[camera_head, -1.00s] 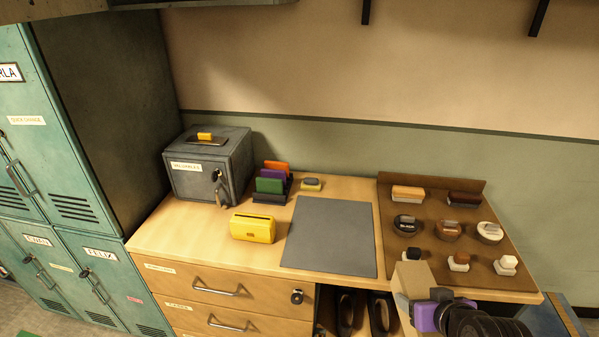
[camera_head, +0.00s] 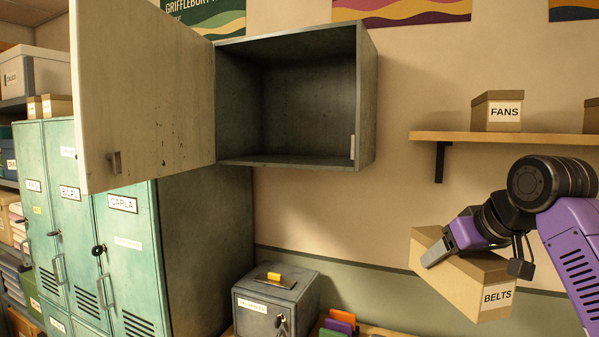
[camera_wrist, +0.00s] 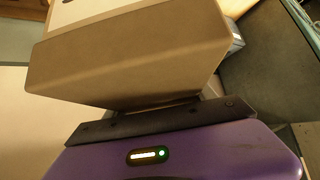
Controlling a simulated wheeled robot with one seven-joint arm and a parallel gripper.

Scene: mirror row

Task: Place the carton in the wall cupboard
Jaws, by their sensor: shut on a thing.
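The carton (camera_head: 459,281) is a tan cardboard box labelled BELTS. My gripper (camera_head: 477,252) is shut on it and holds it tilted in the air at the right of the head view. In the wrist view the carton (camera_wrist: 130,55) fills the upper middle, close against the gripper. The wall cupboard (camera_head: 366,100) hangs at upper centre, to the left of and higher in the picture than the carton. Its door (camera_head: 145,95) stands wide open to the left, and its inside (camera_head: 303,105) looks empty.
A wall shelf (camera_head: 520,138) with a box labelled FANS (camera_head: 497,111) is above my gripper. Green lockers (camera_head: 125,260) stand at left, under the open door. A grey metal box (camera_head: 275,300) sits below the cupboard. The wall between cupboard and shelf is clear.

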